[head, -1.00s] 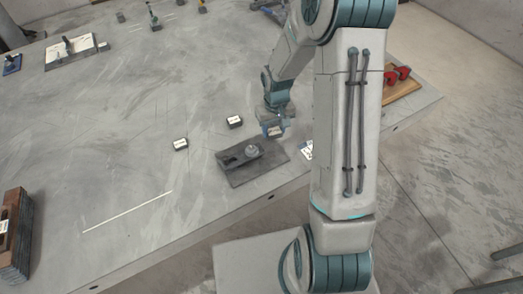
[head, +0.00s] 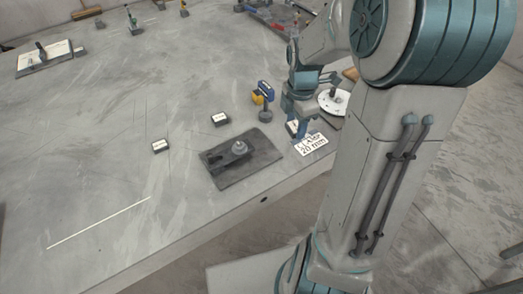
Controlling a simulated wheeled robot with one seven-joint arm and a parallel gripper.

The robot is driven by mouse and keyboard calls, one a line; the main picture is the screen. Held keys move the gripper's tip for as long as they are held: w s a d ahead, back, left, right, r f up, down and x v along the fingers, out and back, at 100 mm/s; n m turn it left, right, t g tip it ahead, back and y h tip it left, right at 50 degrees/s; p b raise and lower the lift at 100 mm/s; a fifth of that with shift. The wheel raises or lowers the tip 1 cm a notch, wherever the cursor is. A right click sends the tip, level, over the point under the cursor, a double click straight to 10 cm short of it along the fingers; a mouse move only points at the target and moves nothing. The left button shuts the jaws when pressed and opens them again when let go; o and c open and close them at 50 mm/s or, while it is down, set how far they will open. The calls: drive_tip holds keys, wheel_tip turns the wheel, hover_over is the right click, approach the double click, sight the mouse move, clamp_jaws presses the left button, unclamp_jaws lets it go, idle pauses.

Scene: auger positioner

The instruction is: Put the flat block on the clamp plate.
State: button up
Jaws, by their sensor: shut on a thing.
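The clamp plate (head: 218,173) is a dark flat plate with a round grey knob on it, lying near the table's front edge. My gripper (head: 297,127) is to the right of the plate and a little farther back, just behind a white lettered card. It is shut on a small dark block with a white top (head: 291,127), partly hidden by the fingers. I cannot tell whether this block touches the table. Two similar labelled blocks lie on the table, one left of the plate (head: 160,146) and one behind it (head: 220,119). I cannot tell which is the flat one.
The lettered card (head: 312,143) lies at the table edge, right of the plate. A yellow and blue tool (head: 264,93) stands behind the plate. A white disc (head: 335,101) is right of my gripper. The table's left and middle are mostly clear.

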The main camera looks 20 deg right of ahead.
drive_tip(key=shift+s+d+n+b, duration=0.25)
drive_tip(key=shift+s+n+b, duration=0.2)
drive_tip(key=shift+n, duration=0.55)
hover_over(260, 145)
wheel_tip(260, 145, down, 7)
drive_tip(key=shift+a+b, duration=0.1)
drive_tip(key=shift+b, duration=0.35)
drive_tip(key=shift+s+f, duration=0.1)
drive_tip(key=shift+f, duration=1.8)
drive_tip(key=shift+f, duration=0.2)
drive_tip(key=o, duration=1.2)
drive_tip(key=shift+r, duration=0.1)
